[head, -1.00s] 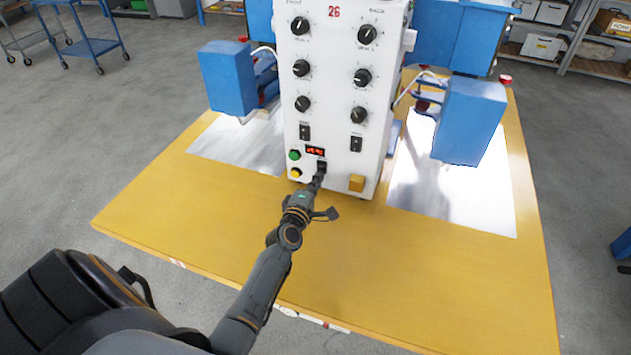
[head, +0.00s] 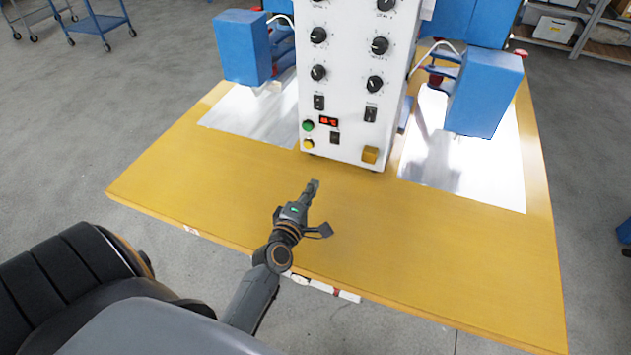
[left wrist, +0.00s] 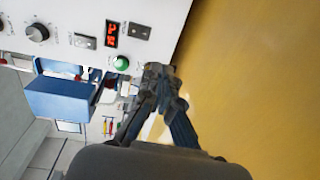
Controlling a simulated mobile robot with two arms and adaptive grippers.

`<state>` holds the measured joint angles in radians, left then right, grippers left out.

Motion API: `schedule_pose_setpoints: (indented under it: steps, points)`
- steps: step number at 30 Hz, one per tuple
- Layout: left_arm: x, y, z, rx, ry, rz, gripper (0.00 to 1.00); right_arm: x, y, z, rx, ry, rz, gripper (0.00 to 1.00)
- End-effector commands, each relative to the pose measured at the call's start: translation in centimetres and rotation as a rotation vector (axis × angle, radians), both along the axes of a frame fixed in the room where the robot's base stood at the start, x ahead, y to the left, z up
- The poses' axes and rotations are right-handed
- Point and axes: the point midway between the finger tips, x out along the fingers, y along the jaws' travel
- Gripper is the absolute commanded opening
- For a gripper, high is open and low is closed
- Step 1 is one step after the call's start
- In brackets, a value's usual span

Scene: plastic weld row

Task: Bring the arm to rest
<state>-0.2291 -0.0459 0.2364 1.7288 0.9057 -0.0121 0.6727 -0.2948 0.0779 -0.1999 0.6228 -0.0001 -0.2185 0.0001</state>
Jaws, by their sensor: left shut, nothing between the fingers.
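My left gripper (head: 311,188) is shut and empty. In the head view it is over the yellow table, a little in front of the white control panel (head: 342,100) and apart from it. In the left wrist view the shut fingers (left wrist: 160,85) show with the panel (left wrist: 155,14) and its green button (left wrist: 121,63) beyond them. The panel carries black knobs, a small red display (head: 328,121), a black rocker switch (head: 335,137) below it, and a green and a yellow button at its lower left. My right gripper is not in view.
The yellow table (head: 215,190) is clear in front of the panel. Blue machine heads (head: 242,48) and (head: 484,92) stand over shiny metal plates (head: 250,115) on both sides. A blue cart (head: 95,22) and shelves (head: 552,35) are in the background.

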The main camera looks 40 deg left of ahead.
Motion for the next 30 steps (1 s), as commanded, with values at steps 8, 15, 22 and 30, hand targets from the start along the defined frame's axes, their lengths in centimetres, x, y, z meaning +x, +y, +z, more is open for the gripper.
schedule_pose_setpoints:
  steps: [8,15,22,30]
  points:
    - [-0.1,0.0,0.0,0.0,0.0,0.0,0.0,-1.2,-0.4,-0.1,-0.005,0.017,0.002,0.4]
    - [0.0,0.0,0.0,0.0,0.0,0.0,0.0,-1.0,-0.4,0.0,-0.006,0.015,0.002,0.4]
    - [-0.6,-4.1,0.2,0.159,0.094,-0.18,0.0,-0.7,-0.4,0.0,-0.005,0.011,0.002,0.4]
    - [-8.4,-14.3,-2.2,0.748,0.461,-0.749,0.0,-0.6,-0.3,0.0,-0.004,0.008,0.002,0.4]
